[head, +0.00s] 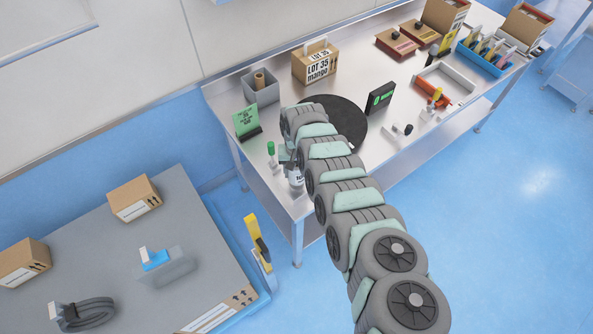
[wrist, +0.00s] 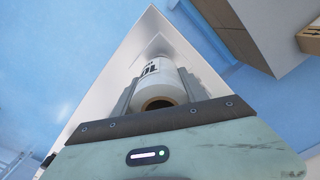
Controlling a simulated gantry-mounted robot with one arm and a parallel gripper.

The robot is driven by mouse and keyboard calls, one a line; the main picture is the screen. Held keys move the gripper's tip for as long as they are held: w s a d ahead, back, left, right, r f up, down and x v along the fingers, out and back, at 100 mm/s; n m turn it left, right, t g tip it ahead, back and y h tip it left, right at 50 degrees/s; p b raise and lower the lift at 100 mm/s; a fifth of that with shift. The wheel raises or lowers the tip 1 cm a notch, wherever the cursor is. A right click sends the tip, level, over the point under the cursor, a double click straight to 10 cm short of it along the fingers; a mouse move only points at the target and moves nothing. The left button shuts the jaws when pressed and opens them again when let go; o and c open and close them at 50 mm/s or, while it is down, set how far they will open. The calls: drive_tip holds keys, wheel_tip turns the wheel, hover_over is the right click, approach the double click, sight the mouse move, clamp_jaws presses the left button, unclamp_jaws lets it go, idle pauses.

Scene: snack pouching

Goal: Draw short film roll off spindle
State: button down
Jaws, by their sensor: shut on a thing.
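A white film roll (head: 296,179) with dark print shows beside the end of my arm, at the front left corner of the steel table. In the wrist view the roll (wrist: 158,86) shows its brown core end towards the camera, between two grey fingers. My gripper (wrist: 158,80) is shut on this roll. In the head view my gripper (head: 287,162) is mostly hidden behind my own arm. I cannot make out a spindle in the roll's core, and which thing on the table is the spindle is unclear.
A green-capped bottle (head: 271,152) and a green sign (head: 246,122) stand close to the left of my gripper. A grey bin (head: 262,94) holds a brown tube. A black round mat (head: 345,118), a LOT 35 carton (head: 316,66) and a black display (head: 380,98) lie beyond.

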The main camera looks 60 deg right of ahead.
sight(297, 170)
drive_tip(key=shift+r+p, duration=2.25)
drive_tip(key=shift+w+r+b, duration=0.1)
drive_tip(key=shift+r+b, duration=0.2)
drive_tip(key=shift+r, duration=0.95)
